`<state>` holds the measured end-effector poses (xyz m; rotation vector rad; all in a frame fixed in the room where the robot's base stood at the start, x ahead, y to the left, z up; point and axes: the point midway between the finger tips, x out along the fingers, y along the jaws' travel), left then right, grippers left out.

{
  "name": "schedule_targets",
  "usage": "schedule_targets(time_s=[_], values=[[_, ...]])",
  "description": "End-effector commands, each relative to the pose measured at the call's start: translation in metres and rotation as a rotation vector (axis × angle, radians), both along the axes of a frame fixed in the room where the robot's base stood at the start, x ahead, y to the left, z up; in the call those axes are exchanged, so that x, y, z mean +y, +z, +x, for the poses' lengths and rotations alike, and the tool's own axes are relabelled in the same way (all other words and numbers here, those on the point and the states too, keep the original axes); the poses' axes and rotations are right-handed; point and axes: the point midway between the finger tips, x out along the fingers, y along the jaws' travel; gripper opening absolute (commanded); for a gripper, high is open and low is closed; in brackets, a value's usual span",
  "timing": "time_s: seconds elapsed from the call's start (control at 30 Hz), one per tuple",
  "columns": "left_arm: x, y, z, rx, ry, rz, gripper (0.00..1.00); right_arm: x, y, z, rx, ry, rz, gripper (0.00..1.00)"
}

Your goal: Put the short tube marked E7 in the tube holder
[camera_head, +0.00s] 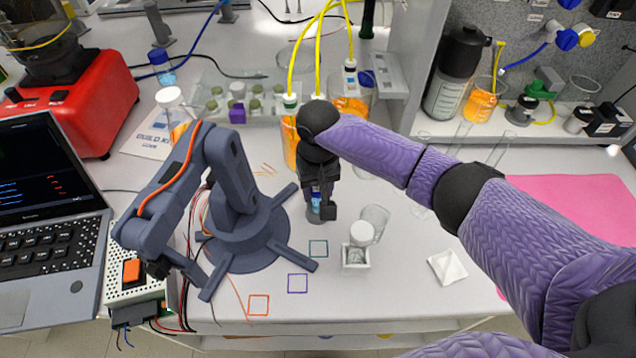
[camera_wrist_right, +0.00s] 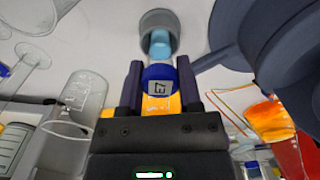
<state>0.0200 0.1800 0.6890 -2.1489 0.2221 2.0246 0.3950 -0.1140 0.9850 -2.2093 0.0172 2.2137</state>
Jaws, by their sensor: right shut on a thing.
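My right gripper (camera_head: 321,203) points down at the table, beside the small blue-grey arm. In the right wrist view its two fingers (camera_wrist_right: 155,85) are closed around a short tube with a dark blue cap (camera_wrist_right: 158,74); a white label shows a mark like E7, partly hard to read. A grey round tube holder (camera_wrist_right: 157,18) lies just beyond the fingertips. A light blue piece (camera_wrist_right: 158,42) shows at its mouth; I cannot tell whether it is the tube's end. In the head view the holder (camera_head: 313,216) shows below the gripper, mostly hidden. My left gripper is not in view.
The blue-grey tabletop arm (camera_head: 240,215) stands close on the left. A white square dish (camera_head: 355,257) and a white-capped jar (camera_head: 361,234) are to the right. Orange bottles (camera_head: 290,145) with yellow lines stand behind. The front table holds coloured outlines and a white weighing boat (camera_head: 447,266).

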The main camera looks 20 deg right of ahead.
Motion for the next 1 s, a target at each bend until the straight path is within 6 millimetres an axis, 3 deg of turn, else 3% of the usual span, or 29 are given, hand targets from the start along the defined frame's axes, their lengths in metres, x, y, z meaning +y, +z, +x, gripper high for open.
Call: schedule_targets(time_s=[0.67, 0.7, 0.87, 1.0], values=[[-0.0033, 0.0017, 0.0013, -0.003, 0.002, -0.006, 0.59, -0.0002, -0.0032, -0.0002, 0.001, -0.001, -0.001, 0.0], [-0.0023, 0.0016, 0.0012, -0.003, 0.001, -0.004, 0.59, -0.0003, -0.0035, -0.0002, 0.001, -0.001, -0.001, 0.49], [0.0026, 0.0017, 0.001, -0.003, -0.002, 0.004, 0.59, -0.0003, -0.0034, -0.0001, 0.001, -0.001, -0.001, 0.83], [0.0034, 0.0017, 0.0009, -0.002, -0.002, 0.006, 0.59, -0.0002, -0.0034, -0.0001, 0.0, -0.001, -0.001, 0.86]])
